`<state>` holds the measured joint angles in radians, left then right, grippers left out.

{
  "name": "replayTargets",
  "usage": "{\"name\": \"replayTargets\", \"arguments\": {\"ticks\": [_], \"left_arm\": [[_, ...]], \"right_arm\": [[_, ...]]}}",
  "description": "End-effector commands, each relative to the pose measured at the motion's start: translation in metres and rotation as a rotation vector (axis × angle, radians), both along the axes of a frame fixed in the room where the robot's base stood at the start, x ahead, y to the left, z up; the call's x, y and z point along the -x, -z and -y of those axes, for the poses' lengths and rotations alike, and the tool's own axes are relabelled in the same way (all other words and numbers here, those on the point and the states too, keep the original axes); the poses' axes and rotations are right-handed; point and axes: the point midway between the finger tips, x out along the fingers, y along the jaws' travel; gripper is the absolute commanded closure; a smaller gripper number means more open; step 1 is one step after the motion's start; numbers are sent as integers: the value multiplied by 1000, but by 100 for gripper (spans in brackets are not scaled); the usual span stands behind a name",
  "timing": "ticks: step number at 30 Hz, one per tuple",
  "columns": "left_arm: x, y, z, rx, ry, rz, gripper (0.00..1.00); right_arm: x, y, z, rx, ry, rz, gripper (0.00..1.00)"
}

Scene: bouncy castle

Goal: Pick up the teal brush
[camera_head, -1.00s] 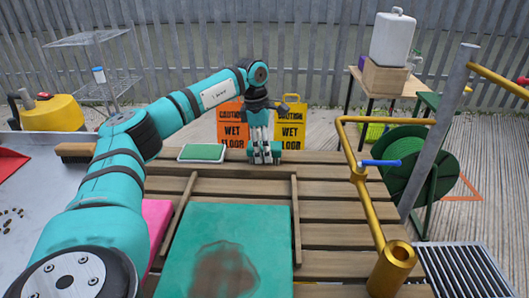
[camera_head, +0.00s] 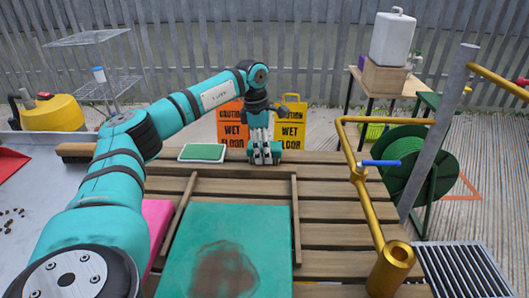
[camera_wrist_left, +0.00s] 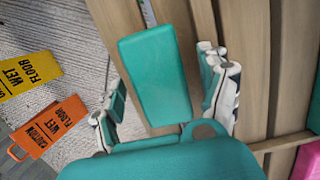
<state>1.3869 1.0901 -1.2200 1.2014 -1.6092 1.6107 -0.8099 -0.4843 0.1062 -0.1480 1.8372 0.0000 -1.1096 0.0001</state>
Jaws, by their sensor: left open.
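The teal brush (camera_wrist_left: 160,75) shows in the left wrist view as a teal block with rounded edges, lying on the wooden slats. My left gripper (camera_wrist_left: 166,95) is open, with one finger on each side of the block; I cannot tell whether either finger touches it. In the head view my left gripper (camera_head: 264,156) points down at the far edge of the slatted table (camera_head: 345,207) and largely hides the brush. My right gripper is not in view.
A green-topped white pad (camera_head: 203,153) lies left of the gripper. A teal board (camera_head: 250,225) with a brown stain lies nearer. Orange (camera_head: 232,124) and yellow (camera_head: 290,122) caution signs stand behind the table. A yellow pipe rail (camera_head: 362,190) stands to the right.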

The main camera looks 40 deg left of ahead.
Motion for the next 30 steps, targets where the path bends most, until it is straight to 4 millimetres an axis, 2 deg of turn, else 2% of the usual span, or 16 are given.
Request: {"name": "replayTargets", "arguments": {"ticks": [6,7,21,30], "left_arm": [[0,0,0,0,0,0,23],[0,0,0,0,0,0,26],[0,0,0,0,0,0,86],[0,0,0,0,0,1,86]], "right_arm": [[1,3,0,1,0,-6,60],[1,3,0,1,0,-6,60],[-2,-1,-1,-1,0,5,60],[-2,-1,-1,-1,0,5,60]]}}
